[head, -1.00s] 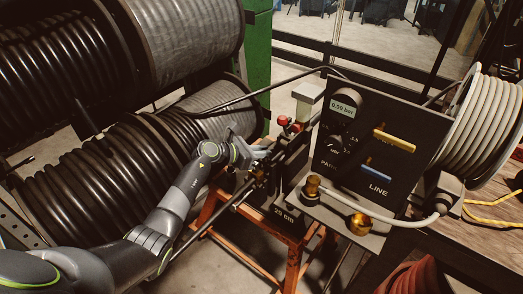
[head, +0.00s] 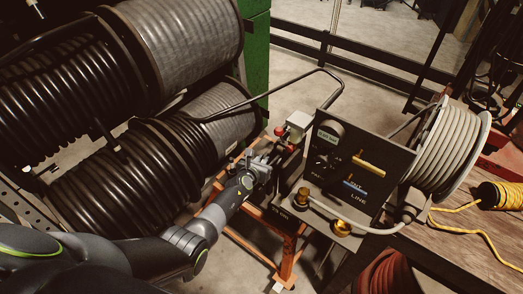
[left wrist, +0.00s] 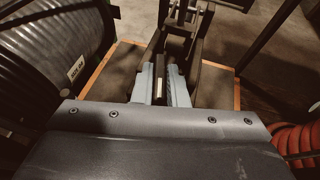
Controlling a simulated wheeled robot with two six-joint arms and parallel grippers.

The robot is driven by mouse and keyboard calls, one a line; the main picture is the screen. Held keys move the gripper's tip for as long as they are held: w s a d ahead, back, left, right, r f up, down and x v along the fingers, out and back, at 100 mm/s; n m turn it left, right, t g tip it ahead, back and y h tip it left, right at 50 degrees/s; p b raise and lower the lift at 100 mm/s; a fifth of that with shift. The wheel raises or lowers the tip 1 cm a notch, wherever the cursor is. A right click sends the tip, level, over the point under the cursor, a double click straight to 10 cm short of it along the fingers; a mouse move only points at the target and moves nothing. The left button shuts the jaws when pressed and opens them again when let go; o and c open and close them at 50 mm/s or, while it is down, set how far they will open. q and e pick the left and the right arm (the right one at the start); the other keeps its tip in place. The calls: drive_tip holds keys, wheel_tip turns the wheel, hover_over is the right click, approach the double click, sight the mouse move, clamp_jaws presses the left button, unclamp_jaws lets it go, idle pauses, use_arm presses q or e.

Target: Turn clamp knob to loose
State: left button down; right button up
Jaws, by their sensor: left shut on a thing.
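My left gripper (head: 262,168) is at the crimper's clamp area, just left of the black panel, reached by my arm from lower left. In the left wrist view its two pale fingers (left wrist: 160,86) are shut on a narrow dark part (left wrist: 158,68) between them. I cannot tell whether this part is the clamp knob, as the gripper and arm hide most of it in the head view. A small red knob (head: 279,131) shows just beyond the gripper. My right gripper is not in view.
The black panel (head: 330,180) carries a yellow lever (head: 368,166) and a blue lever (head: 354,187). Brass fittings (head: 341,228) sit in front of it. Large hose reels (head: 90,195) crowd the left. A wooden bench (head: 480,220) with a white hose spool (head: 452,148) stands at right.

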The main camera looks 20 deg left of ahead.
use_arm(q)
drive_tip(key=shift+d+r+n+y+p, duration=0.25)
drive_tip(key=shift+n+y+p, duration=0.45)
drive_tip(key=shift+n+y, duration=0.1)
drive_tip(key=shift+d+f+n+y, duration=0.1)
drive_tip(key=shift+f+n+y, duration=0.05)
drive_tip(key=shift+n+y, duration=0.7)
drive_tip(key=n+y, duration=0.1)
drive_tip(key=n+y+b, duration=0.1)
drive_tip(key=shift+w+f+g+y, duration=0.1)
drive_tip(key=shift+f+g+y, duration=0.1)
drive_tip(key=shift+g+y, duration=0.15)
drive_tip(key=shift+d+r+n+g+y+b, duration=0.15)
drive_tip(key=shift+n+g+y+b, duration=0.4)
drive_tip(key=shift+n+y+b, duration=0.7)
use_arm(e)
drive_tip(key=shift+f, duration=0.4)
use_arm(q)
drive_tip(key=c, duration=1.4)
unclamp_jaws()
drive_tip(key=shift+c, duration=0.2)
